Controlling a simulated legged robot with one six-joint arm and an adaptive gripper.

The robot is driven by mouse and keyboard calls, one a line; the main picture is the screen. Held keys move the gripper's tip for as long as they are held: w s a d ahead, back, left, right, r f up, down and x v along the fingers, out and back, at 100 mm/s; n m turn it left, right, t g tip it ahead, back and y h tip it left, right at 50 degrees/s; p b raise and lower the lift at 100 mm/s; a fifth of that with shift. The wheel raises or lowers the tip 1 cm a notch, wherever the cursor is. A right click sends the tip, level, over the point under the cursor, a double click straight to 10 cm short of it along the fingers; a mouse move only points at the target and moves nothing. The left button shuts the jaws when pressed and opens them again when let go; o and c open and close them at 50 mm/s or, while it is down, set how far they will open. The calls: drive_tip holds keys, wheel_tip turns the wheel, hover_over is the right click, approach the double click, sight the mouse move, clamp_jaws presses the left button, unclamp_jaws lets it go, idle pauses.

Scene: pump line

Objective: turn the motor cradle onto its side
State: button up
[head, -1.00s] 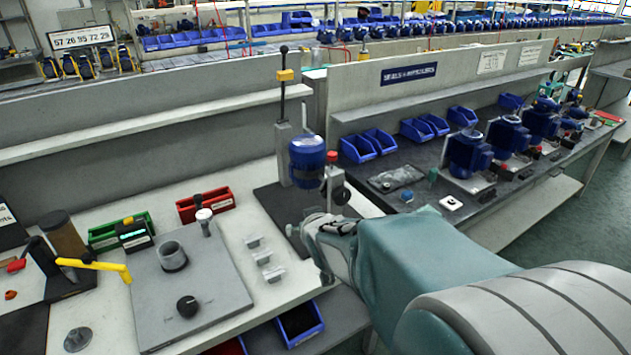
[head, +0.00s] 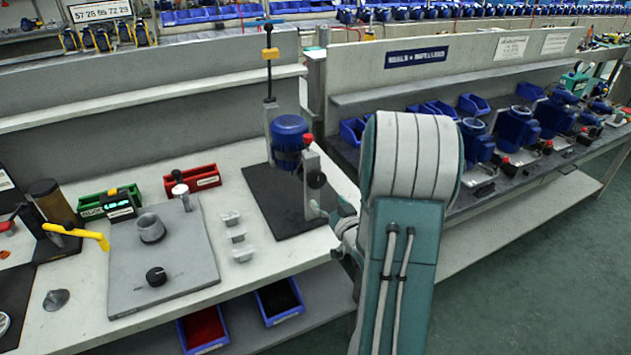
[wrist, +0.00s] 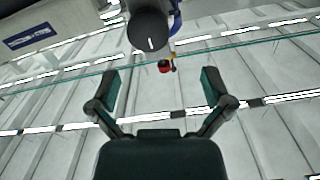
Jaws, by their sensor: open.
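The motor cradle (head: 309,190) stands on a dark mat on the near bench, left of my arm in the head view. It holds a blue motor (head: 289,133) upright and has a red-topped post and a black round knob (head: 316,180) on its right side. In the wrist view my gripper (wrist: 161,85) is open with nothing between its fingers. A black round knob (wrist: 150,31) is just beyond the fingertips, with a red knob (wrist: 165,66) and a blue edge near it. In the head view my arm largely hides the gripper, low beside the cradle's right side.
A tall lever with a yellow block (head: 270,54) rises behind the motor. Small grey blocks (head: 238,237) and a grey plate (head: 185,278) lie to the left. A second bench (head: 565,158) with blue motors is at right.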

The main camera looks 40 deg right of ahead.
sight(318, 182)
drive_tip(key=w+d, duration=0.1)
drive_tip(key=w, duration=0.1)
drive_tip(key=w+d, duration=0.3)
drive_tip(key=w, duration=0.2)
drive_tip(key=shift+w+d+f, duration=0.1)
drive_tip(key=shift+d+f, duration=0.05)
drive_tip(key=shift+f, duration=0.1)
drive_tip(key=shift+w+r, duration=0.2)
drive_tip(key=shift+w+a+r, duration=0.1)
drive_tip(key=shift+w+a, duration=0.3)
drive_tip(key=shift+a, duration=0.35)
drive_tip(key=shift+d, duration=0.2)
drive_tip(key=shift+s+d, duration=0.1)
drive_tip(key=shift+d, duration=0.05)
drive_tip(key=c, duration=1)
drive_tip(key=shift+o, duration=0.2)
